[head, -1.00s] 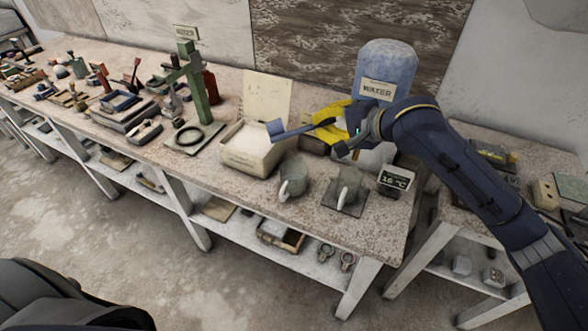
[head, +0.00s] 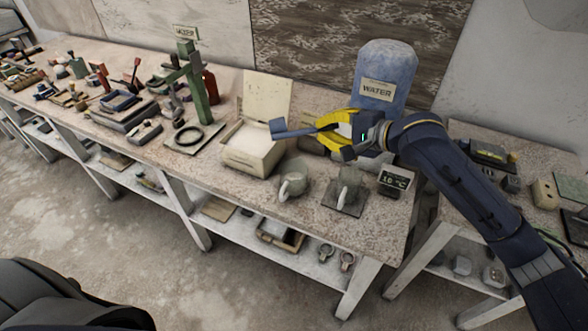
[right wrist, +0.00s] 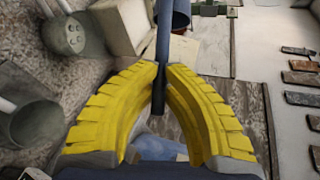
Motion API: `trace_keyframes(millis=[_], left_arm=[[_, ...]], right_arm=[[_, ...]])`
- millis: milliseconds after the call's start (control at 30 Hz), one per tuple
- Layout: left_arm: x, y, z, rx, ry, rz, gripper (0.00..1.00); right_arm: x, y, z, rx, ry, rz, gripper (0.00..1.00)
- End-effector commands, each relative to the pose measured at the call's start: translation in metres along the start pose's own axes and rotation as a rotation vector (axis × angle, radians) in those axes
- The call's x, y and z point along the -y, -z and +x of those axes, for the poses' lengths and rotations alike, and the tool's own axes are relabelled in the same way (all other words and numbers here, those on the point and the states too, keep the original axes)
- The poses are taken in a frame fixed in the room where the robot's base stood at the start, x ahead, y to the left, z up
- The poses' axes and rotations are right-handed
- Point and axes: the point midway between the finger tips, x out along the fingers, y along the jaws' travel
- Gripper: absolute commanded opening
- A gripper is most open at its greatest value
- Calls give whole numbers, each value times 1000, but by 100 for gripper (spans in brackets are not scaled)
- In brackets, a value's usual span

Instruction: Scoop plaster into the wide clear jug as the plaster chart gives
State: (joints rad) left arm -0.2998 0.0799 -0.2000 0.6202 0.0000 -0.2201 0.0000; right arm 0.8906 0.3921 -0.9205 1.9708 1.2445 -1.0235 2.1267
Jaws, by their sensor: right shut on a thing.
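My right gripper (head: 322,130) is shut on the handle of a blue-grey scoop (head: 277,128). The scoop points left, with its head above the right part of an open box of white plaster (head: 238,158). In the right wrist view, the yellow fingers (right wrist: 160,75) close on the dark handle and the blue scoop head (right wrist: 173,18) is partly cut off at the top. Two clear jugs stand at the front: one (head: 294,182) beside the box, another (head: 349,184) on a dark square plate. I cannot tell which is wider. My left gripper is out of view.
A blue container labelled WATER (head: 386,75) stands behind my right gripper. A small display (head: 394,181) stands right of the jugs. A pale upright panel (head: 267,100) rises behind the box; its writing is unreadable. A green stand (head: 195,90) is left of the box.

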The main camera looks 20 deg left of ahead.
Motion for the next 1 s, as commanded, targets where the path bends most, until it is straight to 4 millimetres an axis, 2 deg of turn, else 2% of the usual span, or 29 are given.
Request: trace_keyframes(millis=[300,767,1000], left_arm=[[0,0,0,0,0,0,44],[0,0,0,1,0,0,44],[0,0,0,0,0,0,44]], right_arm=[[27,-16,-1,-82,-135,-188,0],[44,-27,-1,-148,-247,-328,0],[64,-40,0,-198,-326,-437,0]])
